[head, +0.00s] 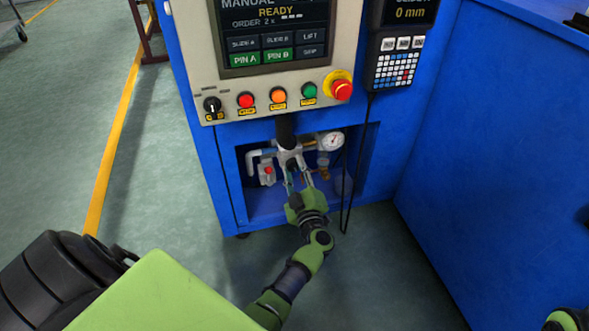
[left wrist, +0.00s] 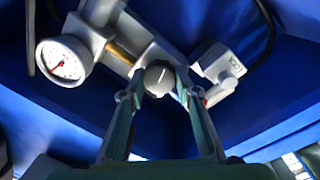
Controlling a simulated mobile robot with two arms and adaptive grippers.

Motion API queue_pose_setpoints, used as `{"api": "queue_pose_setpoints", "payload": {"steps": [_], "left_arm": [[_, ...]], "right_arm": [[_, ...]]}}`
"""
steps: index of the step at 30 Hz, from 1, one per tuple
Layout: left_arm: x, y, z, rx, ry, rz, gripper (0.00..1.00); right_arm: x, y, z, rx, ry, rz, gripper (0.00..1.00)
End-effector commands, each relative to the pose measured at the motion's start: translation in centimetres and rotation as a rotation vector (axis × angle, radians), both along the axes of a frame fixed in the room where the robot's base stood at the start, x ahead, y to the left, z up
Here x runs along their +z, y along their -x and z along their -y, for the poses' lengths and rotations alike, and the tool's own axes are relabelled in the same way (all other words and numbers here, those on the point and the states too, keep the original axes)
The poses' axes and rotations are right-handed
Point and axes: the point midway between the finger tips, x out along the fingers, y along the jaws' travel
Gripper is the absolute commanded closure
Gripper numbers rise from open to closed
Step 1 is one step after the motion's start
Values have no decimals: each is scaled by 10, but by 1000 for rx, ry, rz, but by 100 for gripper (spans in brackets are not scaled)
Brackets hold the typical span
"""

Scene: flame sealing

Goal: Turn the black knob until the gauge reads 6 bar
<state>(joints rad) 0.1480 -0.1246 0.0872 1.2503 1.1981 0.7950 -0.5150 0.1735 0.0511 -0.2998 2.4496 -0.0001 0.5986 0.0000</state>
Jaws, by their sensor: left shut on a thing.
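The knob (left wrist: 158,78) shows as a dark, rounded end with a pale line across it in the left wrist view. The fingers of my left gripper (left wrist: 158,92) lie on either side of it, shut on it. In the head view, my left gripper (head: 294,168) reaches into the recess and hides most of the knob. The round white pressure gauge (head: 332,141) is just right of the gripper. Its face also shows in the left wrist view (left wrist: 62,60), with a red needle; the number it points at is too small to read. My right gripper is not in view.
The blue cabinet's recess (head: 261,207) closes in around the gripper. A black upright cylinder (head: 287,128) and pipework stand close by. A black cable (head: 346,195) hangs at right. Above is a panel with coloured buttons and a red emergency stop (head: 342,90).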

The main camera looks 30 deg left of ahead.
Motion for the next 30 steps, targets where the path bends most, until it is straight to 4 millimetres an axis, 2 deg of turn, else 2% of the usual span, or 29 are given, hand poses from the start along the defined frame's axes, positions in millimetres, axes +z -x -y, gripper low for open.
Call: {"api": "queue_pose_setpoints", "payload": {"steps": [8, 9, 10, 11, 23, 30], "left_arm": [[-1, 0, 0, -1, 2, -1, 92], [-1, 0, 0, -1, 2, -1, 62], [-1, 0, 0, -1, 2, -1, 55], [-1, 0, 0, -1, 2, -1, 53], [0, 0, 0, -1, -10, -13, 53], [0, 0, 0, -1, -111, -128, 53]], "right_arm": [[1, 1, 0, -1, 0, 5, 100], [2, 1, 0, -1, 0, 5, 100], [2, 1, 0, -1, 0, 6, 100], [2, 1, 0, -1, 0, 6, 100], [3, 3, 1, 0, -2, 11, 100], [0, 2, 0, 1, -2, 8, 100]]}}
